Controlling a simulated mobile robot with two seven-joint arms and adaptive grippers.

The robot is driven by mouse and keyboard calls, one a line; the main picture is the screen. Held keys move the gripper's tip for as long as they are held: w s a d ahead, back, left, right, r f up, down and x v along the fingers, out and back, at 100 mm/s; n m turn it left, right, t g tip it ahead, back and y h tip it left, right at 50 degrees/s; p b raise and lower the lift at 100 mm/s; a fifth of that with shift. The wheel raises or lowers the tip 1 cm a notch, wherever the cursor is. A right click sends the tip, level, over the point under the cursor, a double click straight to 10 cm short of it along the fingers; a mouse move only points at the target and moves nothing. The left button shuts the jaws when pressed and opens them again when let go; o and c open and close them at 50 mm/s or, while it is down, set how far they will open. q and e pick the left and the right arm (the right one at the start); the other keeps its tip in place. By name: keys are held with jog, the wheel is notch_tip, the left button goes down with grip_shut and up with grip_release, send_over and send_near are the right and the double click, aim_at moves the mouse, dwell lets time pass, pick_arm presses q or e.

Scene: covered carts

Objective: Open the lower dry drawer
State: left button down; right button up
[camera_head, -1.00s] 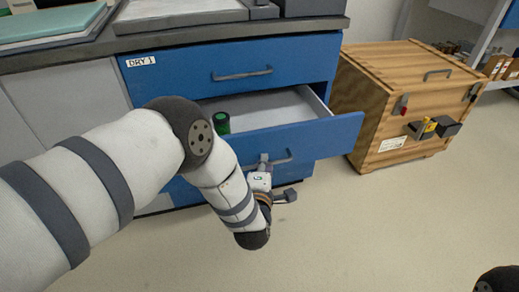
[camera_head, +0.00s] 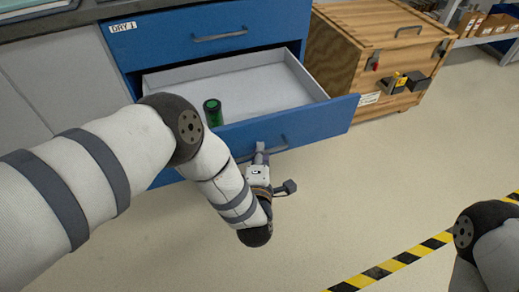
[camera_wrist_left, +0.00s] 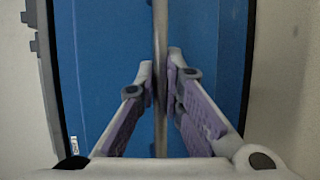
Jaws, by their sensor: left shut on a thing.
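The lower drawer (camera_head: 322,119) of the blue cabinet stands pulled well out, its pale inside showing. Its bar handle (camera_head: 278,148) is on the blue front, partly hidden by my left gripper (camera_head: 261,151). In the left wrist view the handle (camera_wrist_left: 160,28) runs upright through the picture, and the two fingers of my left gripper (camera_wrist_left: 160,82) are shut around it, with the blue front behind. A dark green cylinder (camera_head: 213,113) stands inside the drawer near its front left. The right gripper is out of view; only part of my right arm shows at the lower right.
The upper drawer (camera_head: 260,22), labelled DRY 1, is shut above. A wooden crate (camera_head: 335,50) with latches stands to the right of the cabinet. The pale floor in front is clear, with a yellow and black floor stripe (camera_head: 405,258) at the lower right.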

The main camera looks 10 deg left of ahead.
pick_arm(q)
jog(key=c, duration=1.7)
grip_release()
jog(key=shift+s, duration=0.1)
jog(key=v, duration=1.1)
jog(key=shift+s+d+r, duration=0.1)
jog(key=shift+s+r, duration=0.05)
jog(key=shift+s, duration=0.25)
